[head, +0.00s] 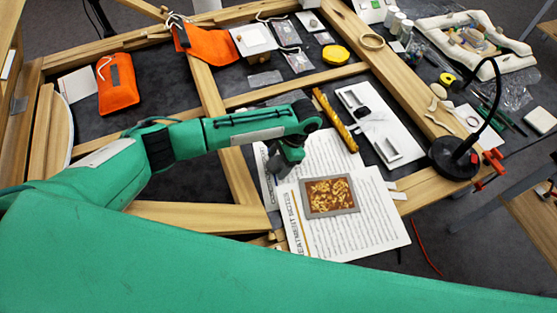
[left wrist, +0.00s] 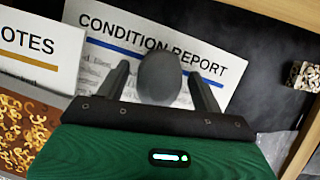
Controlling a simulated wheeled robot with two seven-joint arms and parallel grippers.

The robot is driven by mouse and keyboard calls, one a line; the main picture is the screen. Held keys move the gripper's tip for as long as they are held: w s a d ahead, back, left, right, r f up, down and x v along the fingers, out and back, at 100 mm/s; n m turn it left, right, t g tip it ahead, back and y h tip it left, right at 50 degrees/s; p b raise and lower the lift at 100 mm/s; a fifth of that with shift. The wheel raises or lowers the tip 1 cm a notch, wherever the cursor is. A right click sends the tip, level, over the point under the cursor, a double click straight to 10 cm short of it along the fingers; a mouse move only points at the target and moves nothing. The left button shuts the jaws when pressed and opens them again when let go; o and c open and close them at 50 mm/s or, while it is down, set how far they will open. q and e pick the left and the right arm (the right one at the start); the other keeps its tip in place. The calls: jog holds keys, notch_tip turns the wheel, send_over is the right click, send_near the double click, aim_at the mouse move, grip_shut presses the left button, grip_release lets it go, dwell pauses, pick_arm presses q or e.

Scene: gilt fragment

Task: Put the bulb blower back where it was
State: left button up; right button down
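The bulb blower (left wrist: 160,77) shows in the left wrist view as a dark grey rounded bulb over the condition report (left wrist: 97,57). My left gripper (left wrist: 161,82) has its two fingers apart, one on each side of the bulb, with a visible gap on both sides. The lower part of the blower is hidden behind the gripper housing. In the head view my left gripper (head: 280,163) points down at the left edge of the papers, and the blower is hard to make out there. My right gripper is not in view.
The treatment notes sheet (head: 375,225) carries a framed gilt fragment (head: 330,196), close right of my gripper. Wooden frame bars (head: 205,92) cross the dark table. A white tray (head: 380,125), a yellow twisted rod (head: 335,120) and a black lamp (head: 455,157) stand farther right.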

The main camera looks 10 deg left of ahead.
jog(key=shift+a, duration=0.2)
pick_arm(q)
jog(key=shift+r, duration=0.15)
jog(key=shift+w+d+r, duration=0.1)
jog(key=shift+d+r, duration=0.05)
jog(key=shift+r, duration=0.15)
jog(key=b+v, duration=0.2)
jog(key=v, duration=0.9)
jog(key=shift+r, duration=0.2)
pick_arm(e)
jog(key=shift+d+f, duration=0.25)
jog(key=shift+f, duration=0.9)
pick_arm(q)
jog(key=shift+d+f, duration=0.1)
jog(key=shift+d, duration=0.05)
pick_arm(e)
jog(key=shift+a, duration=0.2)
